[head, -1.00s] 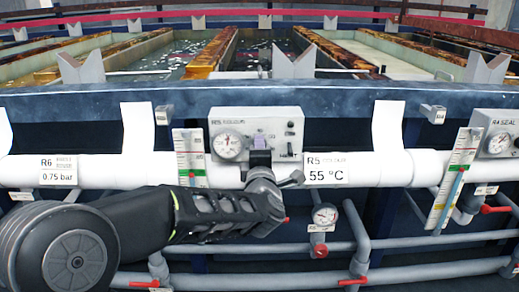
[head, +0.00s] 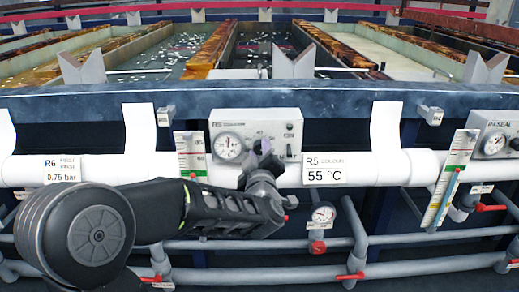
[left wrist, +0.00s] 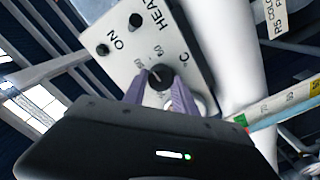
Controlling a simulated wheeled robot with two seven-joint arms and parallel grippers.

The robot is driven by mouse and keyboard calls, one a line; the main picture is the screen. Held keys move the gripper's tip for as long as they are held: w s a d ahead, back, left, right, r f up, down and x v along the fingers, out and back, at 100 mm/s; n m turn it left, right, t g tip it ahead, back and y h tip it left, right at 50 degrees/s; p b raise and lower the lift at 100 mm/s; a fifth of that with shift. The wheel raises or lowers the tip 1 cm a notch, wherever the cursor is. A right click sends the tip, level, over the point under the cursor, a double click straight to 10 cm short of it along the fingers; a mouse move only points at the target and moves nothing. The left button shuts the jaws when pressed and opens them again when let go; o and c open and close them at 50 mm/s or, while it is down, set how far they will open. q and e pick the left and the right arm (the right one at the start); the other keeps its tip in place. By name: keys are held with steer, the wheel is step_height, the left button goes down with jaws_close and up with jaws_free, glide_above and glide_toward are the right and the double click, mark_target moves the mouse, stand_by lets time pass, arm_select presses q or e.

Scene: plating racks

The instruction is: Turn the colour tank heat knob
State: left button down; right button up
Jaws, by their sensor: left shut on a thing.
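The R5 colour tank's grey control box (head: 285,122) is on the white pipe below the tank edge, with a round dial (head: 228,147) at its left. My left gripper (head: 262,150) is at the box's front, right of the dial, and hides the heat knob in the head view. In the left wrist view the black heat knob (left wrist: 158,76) sits between the purple fingers of my left gripper (left wrist: 159,90), which is shut on it. Printed scale numbers show around the knob, with HEAT and ON lettering on the panel. My right gripper is not in view.
The R5 sign (head: 328,170) reads 55 °C. A tube gauge (head: 190,155) stands close left of the box. A lower dial (head: 323,214) and red valve handles (head: 350,276) sit on grey pipes below. The R4 seal box (head: 492,140) is at the far right.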

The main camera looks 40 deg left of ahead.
arm_select(q)
steer(key=shift+f, duration=0.1)
stand_by(0.4)
steer(key=c, duration=1)
jaws_free()
steer(key=v, duration=0.7)
steer(key=shift+s+d+p, duration=0.3)
steer(key=shift+p, duration=0.05)
